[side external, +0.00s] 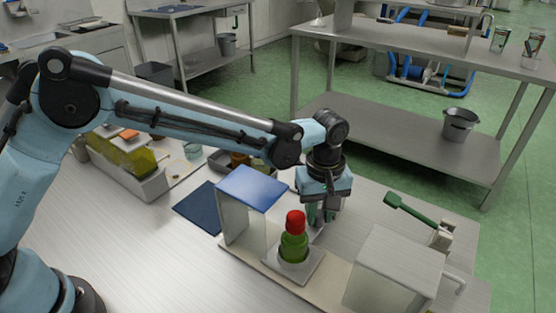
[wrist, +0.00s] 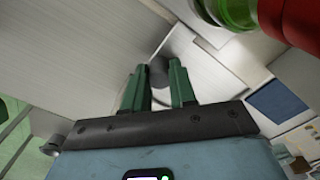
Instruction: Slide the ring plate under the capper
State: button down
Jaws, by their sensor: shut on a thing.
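The pale ring plate (side external: 305,272) lies flat on a light base board (side external: 250,262), between a blue-topped housing and a white-topped one. A green bottle (side external: 293,246) with a red cap (side external: 295,222) stands upright in its ring. My gripper (side external: 318,217) points down behind the bottle, low over the board. In the wrist view its green fingers (wrist: 159,72) are closed around a grey knob (wrist: 158,76) at the edge of the plate (wrist: 205,80). The bottle shows at the top right there. I cannot tell which housing is the capper.
The blue-topped housing (side external: 254,187) stands just left of the bottle, close to my gripper. The white-topped housing (side external: 400,262) is at the right, near a green-handled lever (side external: 408,211). A dark blue mat (side external: 198,207) and a grey crate (side external: 130,172) with bottles lie left.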

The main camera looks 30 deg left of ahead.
jog(key=a, duration=0.3)
jog(key=shift+a, duration=0.4)
jog(key=c, duration=0.9)
grip_release()
jog(key=shift+r, duration=0.15)
notch_tip(320, 180, up, 12)
